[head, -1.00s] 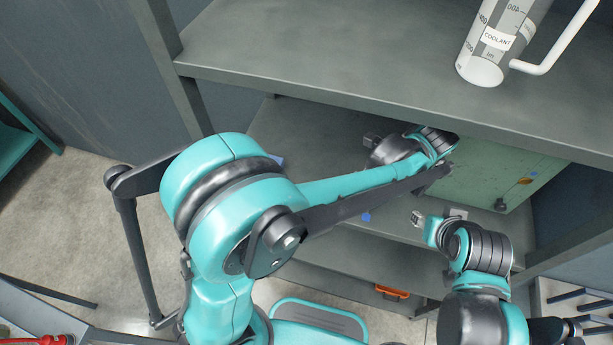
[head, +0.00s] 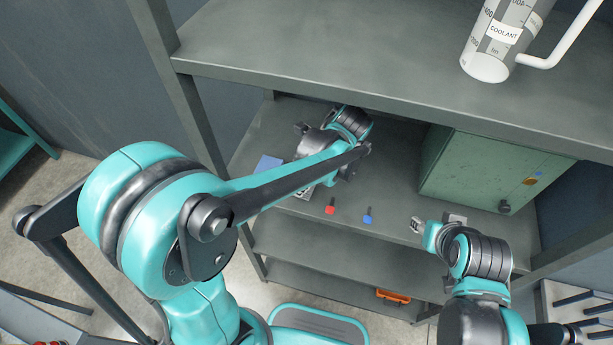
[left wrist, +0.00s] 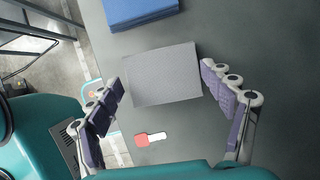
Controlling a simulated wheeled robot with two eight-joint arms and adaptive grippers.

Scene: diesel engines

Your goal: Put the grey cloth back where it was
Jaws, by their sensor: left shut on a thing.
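The grey cloth (left wrist: 163,75) shows as a flat grey rectangle in the left wrist view, over the shelf. My left gripper (left wrist: 163,78) is shut on it, with one finger at its left edge and one at its right edge. Whether the cloth touches the shelf I cannot tell. In the head view my left gripper (head: 308,163) is above the left part of the middle shelf, and my arm hides the cloth. My right gripper (head: 437,222) is at the shelf's front edge, its fingers apart with nothing seen between them.
A blue flat item (head: 269,164) lies on the shelf at the left. A red-tagged piece (head: 330,206) and a blue-tagged piece (head: 368,215) lie near the front edge. A green metal box (head: 480,170) stands at the right. A coolant jug (head: 490,45) stands on the shelf above.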

